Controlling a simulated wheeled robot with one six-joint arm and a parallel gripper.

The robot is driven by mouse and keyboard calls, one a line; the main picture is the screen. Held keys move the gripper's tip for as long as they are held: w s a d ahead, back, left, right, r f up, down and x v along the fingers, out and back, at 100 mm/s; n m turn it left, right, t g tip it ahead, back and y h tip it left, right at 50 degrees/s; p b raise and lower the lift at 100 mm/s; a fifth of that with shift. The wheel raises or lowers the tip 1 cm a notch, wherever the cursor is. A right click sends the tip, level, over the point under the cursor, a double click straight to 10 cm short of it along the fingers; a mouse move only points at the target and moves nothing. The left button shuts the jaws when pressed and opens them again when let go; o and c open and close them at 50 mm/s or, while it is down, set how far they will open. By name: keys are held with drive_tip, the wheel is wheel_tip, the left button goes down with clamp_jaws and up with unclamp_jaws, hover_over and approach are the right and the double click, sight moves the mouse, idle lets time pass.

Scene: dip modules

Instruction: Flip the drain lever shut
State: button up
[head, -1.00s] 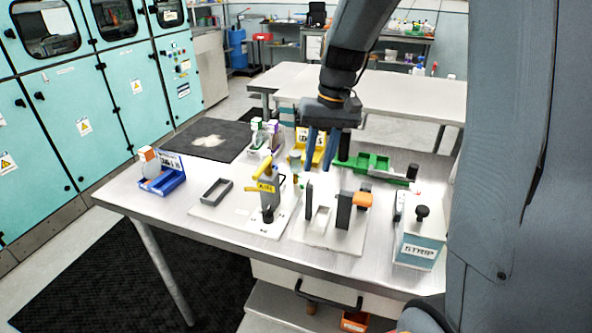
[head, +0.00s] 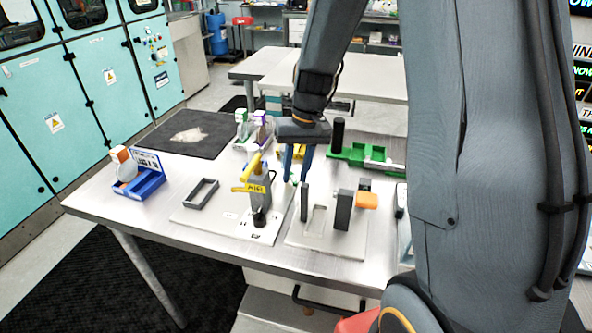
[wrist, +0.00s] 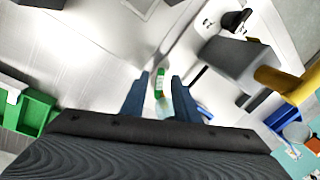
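A grey block marked AIR (head: 256,189) stands on a white plate with a yellow lever (head: 254,164) slanting up from its top. No label reads "drain", so I cannot tell for sure that this is the drain lever. In the wrist view the block (wrist: 236,62) and yellow lever (wrist: 281,82) lie to the right. My gripper (head: 296,179) is open, just right of the block and apart from the lever. A small green and white vial (wrist: 159,82) shows between the fingertips in the wrist view, apparently touching neither.
A slotted fixture with an orange knob (head: 367,200) stands to the right. A green tray (head: 371,156) is behind, a dark rectangular frame (head: 201,193) and a blue bin (head: 146,184) to the left. Bare table (head: 110,212) shows at front left.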

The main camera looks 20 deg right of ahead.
drive_tip(key=shift+f, duration=0.2)
drive_tip(key=shift+c, duration=0.4)
clamp_jaws()
drive_tip(key=shift+a+r+m+p, duration=0.1)
drive_tip(key=shift+a+m+p, duration=0.35)
drive_tip(key=shift+m, duration=0.45)
drive_tip(key=shift+d, duration=0.15)
drive_tip(key=shift+o, duration=0.4)
unclamp_jaws()
drive_tip(key=shift+s, duration=0.1)
